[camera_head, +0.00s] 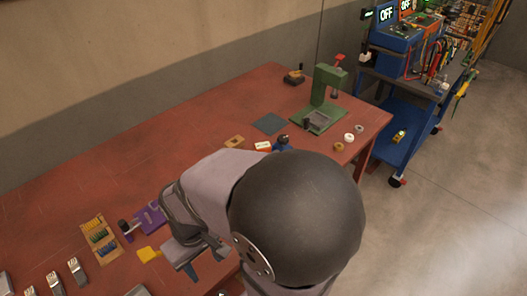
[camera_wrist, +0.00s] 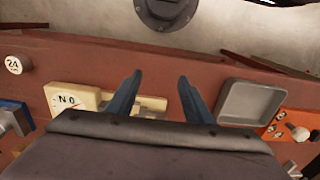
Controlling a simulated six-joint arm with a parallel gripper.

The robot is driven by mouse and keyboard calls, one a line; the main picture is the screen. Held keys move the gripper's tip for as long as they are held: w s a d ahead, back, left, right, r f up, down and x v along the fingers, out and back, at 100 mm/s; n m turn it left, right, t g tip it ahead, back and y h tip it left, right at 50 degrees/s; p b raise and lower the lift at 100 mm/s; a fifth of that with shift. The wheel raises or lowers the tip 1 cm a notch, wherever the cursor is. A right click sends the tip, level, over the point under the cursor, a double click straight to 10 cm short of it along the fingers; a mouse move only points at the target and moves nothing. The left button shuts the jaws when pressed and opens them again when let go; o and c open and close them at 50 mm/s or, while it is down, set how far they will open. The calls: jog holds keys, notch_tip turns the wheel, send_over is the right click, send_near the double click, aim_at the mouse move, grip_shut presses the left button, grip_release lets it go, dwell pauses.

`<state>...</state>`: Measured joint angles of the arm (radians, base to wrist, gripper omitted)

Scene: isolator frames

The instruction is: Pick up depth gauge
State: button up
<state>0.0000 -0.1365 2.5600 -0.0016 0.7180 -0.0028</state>
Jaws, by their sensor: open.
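A flat cream piece with a dial-like face marked with dark characters (camera_wrist: 70,98) lies on the red table in the wrist view. It looks like the depth gauge, but I cannot be sure. A cream bar (camera_wrist: 152,104) shows beside it, between my fingers; I cannot tell if the two are one piece. My gripper (camera_wrist: 160,76) is open, with nothing held between its fingertips. Its lower body hides part of the table. In the camera_head view, my gripper (camera_head: 205,265) is over the table's near side, and my arm hides the table area beside it.
A grey tray (camera_wrist: 252,91) and an orange block with bolts (camera_wrist: 290,127) lie right of my fingers. A blue device (camera_wrist: 14,117) and a round piece marked 24 (camera_wrist: 17,64) are left. A purple fixture (camera_head: 150,217) and yellow piece (camera_head: 150,254) lie near my gripper.

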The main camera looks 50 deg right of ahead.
jog(key=o, duration=0.4)
jog(key=shift+r, duration=0.1)
